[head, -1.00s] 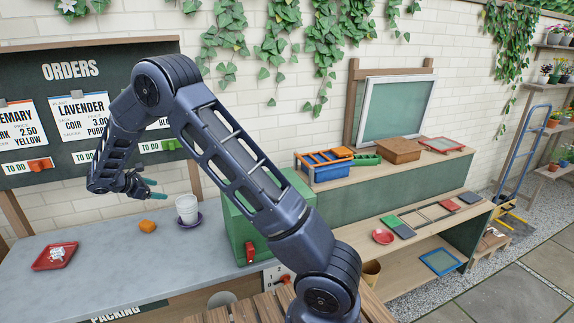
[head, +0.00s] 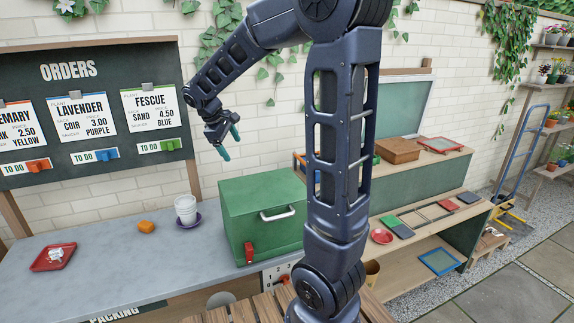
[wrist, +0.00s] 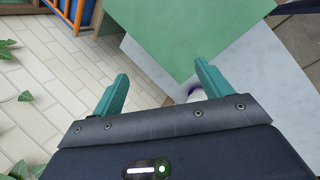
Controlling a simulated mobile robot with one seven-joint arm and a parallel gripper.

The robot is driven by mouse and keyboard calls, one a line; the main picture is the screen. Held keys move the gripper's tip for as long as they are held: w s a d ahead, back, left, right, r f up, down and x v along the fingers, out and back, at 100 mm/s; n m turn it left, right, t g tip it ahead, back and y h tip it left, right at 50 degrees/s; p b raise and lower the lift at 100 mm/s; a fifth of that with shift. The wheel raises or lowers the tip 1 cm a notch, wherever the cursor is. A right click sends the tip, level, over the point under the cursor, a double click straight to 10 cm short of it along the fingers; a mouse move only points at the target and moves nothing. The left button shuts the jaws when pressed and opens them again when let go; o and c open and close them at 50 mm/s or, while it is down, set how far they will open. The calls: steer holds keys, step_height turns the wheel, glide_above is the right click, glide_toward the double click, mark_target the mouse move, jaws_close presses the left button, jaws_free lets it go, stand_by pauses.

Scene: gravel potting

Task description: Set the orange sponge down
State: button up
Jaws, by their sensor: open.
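The orange sponge (head: 147,227) lies on the grey counter (head: 110,262), left of a white pot on a purple saucer. My gripper (head: 229,146) is open and empty, raised well above the counter near the left part of the green box (head: 262,215). In the wrist view my teal fingertips (wrist: 160,88) are spread apart with nothing between them, with the green box top (wrist: 195,35) beyond. The sponge does not show in the wrist view.
The white pot (head: 185,207) stands on the purple saucer (head: 189,221) between sponge and green box. A red tray (head: 53,258) with small white items is at the counter's left. The order board (head: 90,105) hangs behind. Counter around the sponge is clear.

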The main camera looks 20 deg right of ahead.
steer(key=s+d+m+t+y, duration=0.1)
steer(key=s+d+m, duration=0.4)
steer(key=s, duration=0.7)
steer(key=s+d+r+m+t+y, duration=0.1)
steer(key=s+d+m+y, duration=0.2)
steer(key=s, duration=0.9)
steer(key=shift+d+r+m+t, duration=0.3)
steer(key=shift+d+m+t, duration=0.1)
steer(key=shift+d+m, duration=0.8)
steer(key=shift+d, duration=0.1)
